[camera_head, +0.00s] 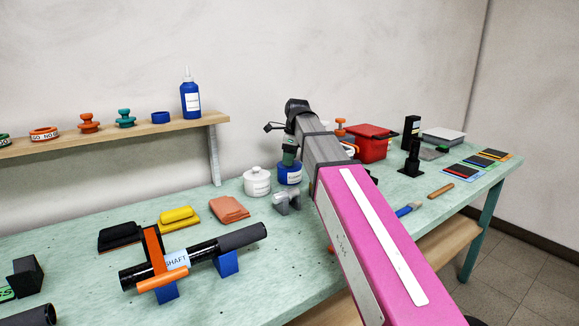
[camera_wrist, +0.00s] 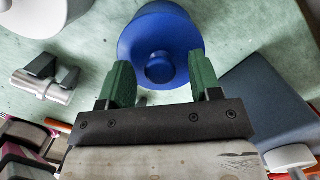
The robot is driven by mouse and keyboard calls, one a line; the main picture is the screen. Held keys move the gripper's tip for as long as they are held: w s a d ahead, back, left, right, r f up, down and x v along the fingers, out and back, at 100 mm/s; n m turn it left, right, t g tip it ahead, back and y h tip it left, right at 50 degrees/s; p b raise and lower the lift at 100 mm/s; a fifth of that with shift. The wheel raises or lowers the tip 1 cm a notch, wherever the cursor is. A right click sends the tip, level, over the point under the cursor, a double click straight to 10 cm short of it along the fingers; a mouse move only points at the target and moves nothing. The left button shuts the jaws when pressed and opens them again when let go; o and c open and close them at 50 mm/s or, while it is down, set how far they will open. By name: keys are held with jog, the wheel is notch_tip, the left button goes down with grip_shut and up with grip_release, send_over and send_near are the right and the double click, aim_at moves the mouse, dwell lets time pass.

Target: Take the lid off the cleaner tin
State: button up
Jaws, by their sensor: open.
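A blue tin (camera_head: 290,176) with a white label stands on the bench, partly hidden behind my arm in the head view. Its label is too small to read surely. In the wrist view its blue lid (camera_wrist: 160,22) with a round knob (camera_wrist: 159,70) is seen from above, the lid seated on the tin. My gripper (camera_wrist: 161,78) is open, its green fingers on either side of the knob with a gap at each side. In the head view my gripper (camera_head: 290,155) is just above the blue tin.
A white lidded tin (camera_head: 257,183) stands close on the left of the blue tin. A grey metal fitting (camera_head: 287,201) lies in front. A red box (camera_head: 371,143) is to the right. A black shaft (camera_head: 195,257) on blue supports lies at front left.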

jog(key=c, duration=1.1)
jog(key=shift+r, duration=0.15)
